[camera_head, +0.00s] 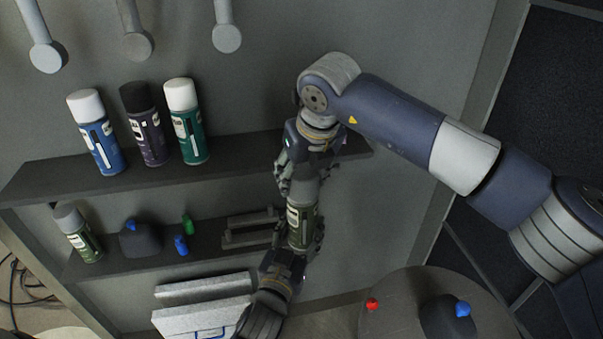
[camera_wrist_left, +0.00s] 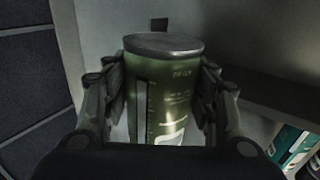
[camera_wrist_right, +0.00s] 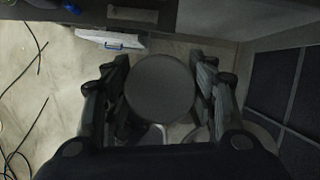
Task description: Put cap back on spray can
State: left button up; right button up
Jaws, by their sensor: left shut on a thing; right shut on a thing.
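The olive-green spray can (camera_head: 302,226) is held in front of the shelves. My left gripper (camera_head: 298,248) comes from below and is shut around it. In the left wrist view the can (camera_wrist_left: 160,95) sits between both fingers, with a flat dark grey end uppermost in the picture. My right gripper (camera_head: 301,180) is at the can's upper end in the head view, shut on the grey cap (camera_head: 304,190). The right wrist view shows the cap as a round grey disc (camera_wrist_right: 160,88) between the fingers. The fingers hide the joint, so I cannot tell whether the cap is seated.
The upper shelf (camera_head: 240,151) holds blue, purple and teal cans (camera_head: 187,122) at its left. The lower shelf holds a grey-capped green can (camera_head: 78,235) and a dark bottle (camera_head: 139,241). A round dark surface (camera_head: 395,310) with small items is at the lower right.

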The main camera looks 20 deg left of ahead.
pick_arm(q)
jog(key=shift+r, duration=0.1)
pick_arm(e)
jog(key=shift+f, duration=0.4)
jog(key=o, duration=0.8)
jog(key=o, duration=0.6)
jog(key=shift+c, duration=0.2)
jog(key=shift+v, duration=3.55)
jog(key=shift+f, duration=0.15)
